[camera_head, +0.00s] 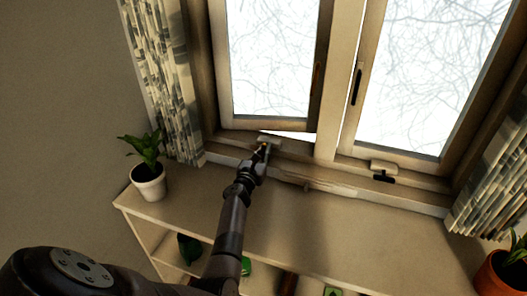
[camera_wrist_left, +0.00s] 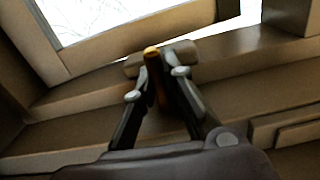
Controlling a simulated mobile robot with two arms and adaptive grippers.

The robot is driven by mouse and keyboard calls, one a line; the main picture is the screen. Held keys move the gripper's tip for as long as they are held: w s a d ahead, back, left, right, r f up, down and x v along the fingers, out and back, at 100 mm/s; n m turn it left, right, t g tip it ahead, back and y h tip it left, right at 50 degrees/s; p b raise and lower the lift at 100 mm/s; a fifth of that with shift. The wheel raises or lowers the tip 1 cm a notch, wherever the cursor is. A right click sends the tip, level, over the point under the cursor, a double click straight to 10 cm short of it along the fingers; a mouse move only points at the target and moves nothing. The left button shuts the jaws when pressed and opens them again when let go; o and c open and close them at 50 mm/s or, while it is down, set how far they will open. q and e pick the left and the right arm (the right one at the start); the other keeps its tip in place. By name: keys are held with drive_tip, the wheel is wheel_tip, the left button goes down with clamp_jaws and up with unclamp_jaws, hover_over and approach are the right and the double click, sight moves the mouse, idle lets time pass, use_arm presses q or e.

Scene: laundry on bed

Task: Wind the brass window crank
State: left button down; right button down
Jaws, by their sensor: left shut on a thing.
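The brass window crank (camera_wrist_left: 152,62) is a narrow golden handle at the sill below the left window sash. Its pale housing (camera_head: 270,141) sits on the frame under that sash. My left gripper (camera_head: 261,152) reaches it from the front and is shut on the crank. In the left wrist view its two fingers (camera_wrist_left: 157,84) stand on either side of the handle, whose top shows between the fingertips. The left sash (camera_head: 275,127) stands slightly open, with a bright gap along its lower right edge. My right gripper is not in view.
A second crank (camera_head: 384,177), with a dark handle, is under the right sash. A low shelf unit (camera_head: 330,235) runs below the window, its top mostly clear. A potted plant (camera_head: 149,185) stands at its left end, another pot (camera_head: 500,275) at lower right. Curtains (camera_head: 165,80) hang at both sides.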

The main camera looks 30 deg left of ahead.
use_arm(q)
drive_tip(key=shift+f+n, duration=0.1)
drive_tip(key=shift+n, duration=0.3)
drive_tip(key=c, duration=1.6)
unclamp_jaws()
drive_tip(key=shift+c, duration=0.2)
drive_tip(key=shift+s, duration=0.15)
drive_tip(key=v, duration=1.1)
drive_tip(key=shift+s+d, duration=0.2)
drive_tip(key=shift+s, duration=0.2)
